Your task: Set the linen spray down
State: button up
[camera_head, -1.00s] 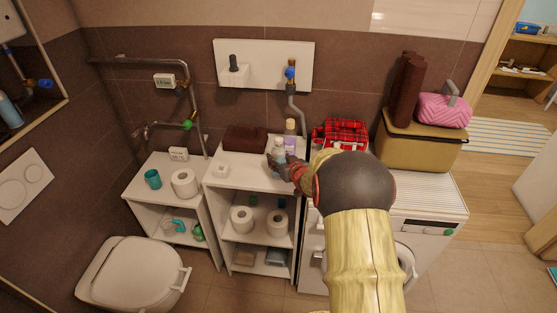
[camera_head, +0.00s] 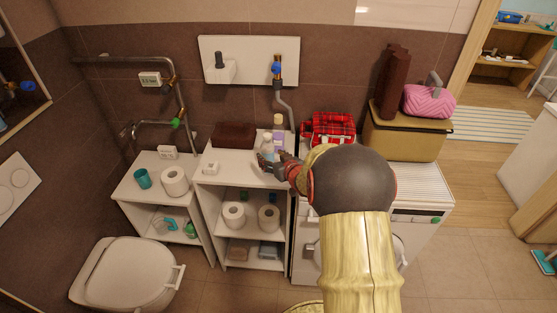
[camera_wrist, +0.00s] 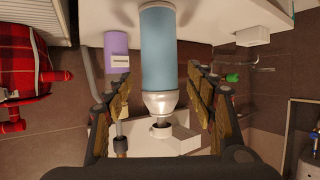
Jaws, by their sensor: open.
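The linen spray, seen as a light-blue bottle with a silver shoulder, stands at the right part of the white cabinet top (camera_head: 228,167). In the head view the bottle (camera_head: 267,143) is partly covered by my gripper (camera_head: 274,158). In the wrist view the blue bottle (camera_wrist: 170,50) lies between the two fingers of my gripper (camera_wrist: 160,82). The fingers are spread, with a visible gap on each side of the bottle. The wrist picture appears upside down, with the cabinet top along its upper edge.
A lavender bottle (camera_head: 278,123) stands close behind the spray. A folded brown towel (camera_head: 234,135) and a small white box (camera_head: 211,168) share the cabinet top. A red plaid bag (camera_head: 328,129) is to the right. The cabinet top's front middle is clear.

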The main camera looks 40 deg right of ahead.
jog(key=p+v, duration=0.2)
jog(key=v, duration=0.6)
jog(key=s+a+r+g, duration=0.3)
jog(key=a+r+g, duration=0.1)
jog(key=a+r, duration=1.1)
jog(key=s+a+r+n+g+y, duration=0.2)
jog(key=s+a+n+g+y, duration=0.1)
jog(key=s+a, duration=1.4)
jog(key=shift+a+r+n+y, duration=0.15)
jog(key=shift+a+n+y, duration=0.15)
jog(key=shift+a+y, duration=0.35)
